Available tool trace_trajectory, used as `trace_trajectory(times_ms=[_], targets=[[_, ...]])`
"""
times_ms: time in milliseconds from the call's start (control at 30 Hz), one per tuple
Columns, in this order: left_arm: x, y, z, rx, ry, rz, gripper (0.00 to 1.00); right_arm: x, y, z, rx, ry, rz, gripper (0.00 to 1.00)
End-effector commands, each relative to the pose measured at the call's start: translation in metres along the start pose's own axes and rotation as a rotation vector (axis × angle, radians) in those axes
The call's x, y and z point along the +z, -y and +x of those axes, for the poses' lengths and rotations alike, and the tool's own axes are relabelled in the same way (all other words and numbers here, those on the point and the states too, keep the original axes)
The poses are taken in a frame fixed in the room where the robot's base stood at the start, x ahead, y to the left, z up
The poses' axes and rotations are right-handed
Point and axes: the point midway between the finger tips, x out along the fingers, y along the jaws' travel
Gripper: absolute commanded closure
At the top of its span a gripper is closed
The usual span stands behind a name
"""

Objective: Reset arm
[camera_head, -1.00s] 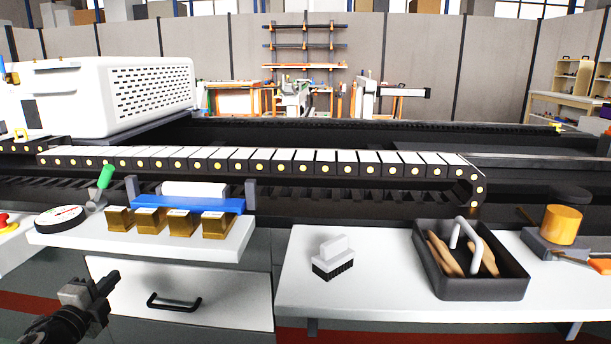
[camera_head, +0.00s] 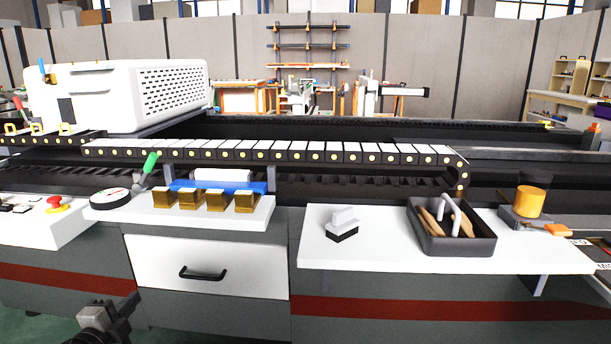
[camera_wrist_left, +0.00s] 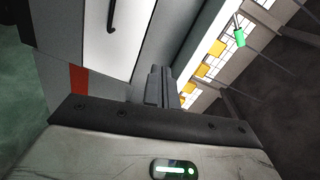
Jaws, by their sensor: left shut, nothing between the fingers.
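My left gripper (camera_head: 118,312) is low at the bottom left of the head view, in front of the grey bench and below the white drawer (camera_head: 205,265). Its fingers are together with nothing between them. In the left wrist view the closed fingers (camera_wrist_left: 157,85) point towards the drawer front, whose dark handle also shows there (camera_wrist_left: 111,15). The gripper appears apart from the bench. My right gripper is in neither view now.
A left shelf holds gold blocks (camera_head: 190,200), a green-handled lever (camera_head: 150,163) and a round dial (camera_head: 110,198). Green floor shows at bottom left.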

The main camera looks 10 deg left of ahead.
Motion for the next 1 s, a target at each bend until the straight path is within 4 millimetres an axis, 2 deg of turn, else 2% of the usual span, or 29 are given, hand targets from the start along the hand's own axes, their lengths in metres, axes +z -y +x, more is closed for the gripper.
trace_trajectory(times_ms=[33,233,367,467,533,600,700,833,900,1000], targets=[[-0.012,-0.008,-0.007,0.020,-0.004,-0.045,1.00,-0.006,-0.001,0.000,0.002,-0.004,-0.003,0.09],[-0.062,-0.042,-0.036,0.108,-0.004,-0.251,1.00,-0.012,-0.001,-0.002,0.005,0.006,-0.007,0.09],[-0.107,-0.067,-0.068,0.199,0.010,-0.442,1.00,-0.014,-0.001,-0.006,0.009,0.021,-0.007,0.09],[-0.156,-0.086,-0.107,0.302,0.035,-0.649,1.00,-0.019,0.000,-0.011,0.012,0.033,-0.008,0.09],[-0.195,-0.095,-0.140,0.392,0.066,-0.818,1.00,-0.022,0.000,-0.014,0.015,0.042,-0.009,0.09],[-0.230,-0.098,-0.171,0.476,0.100,-0.973,1.00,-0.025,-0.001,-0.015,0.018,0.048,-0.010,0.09],[-0.270,-0.096,-0.205,0.574,0.141,-1.149,1.00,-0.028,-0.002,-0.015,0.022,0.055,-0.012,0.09],[-0.300,-0.090,-0.232,0.656,0.177,-1.289,1.00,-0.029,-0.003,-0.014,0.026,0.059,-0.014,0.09],[-0.308,-0.088,-0.238,0.677,0.186,-1.326,1.00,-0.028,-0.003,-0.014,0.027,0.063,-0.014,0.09],[-0.310,-0.088,-0.240,0.682,0.189,-1.334,1.00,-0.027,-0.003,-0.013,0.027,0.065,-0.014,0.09]])
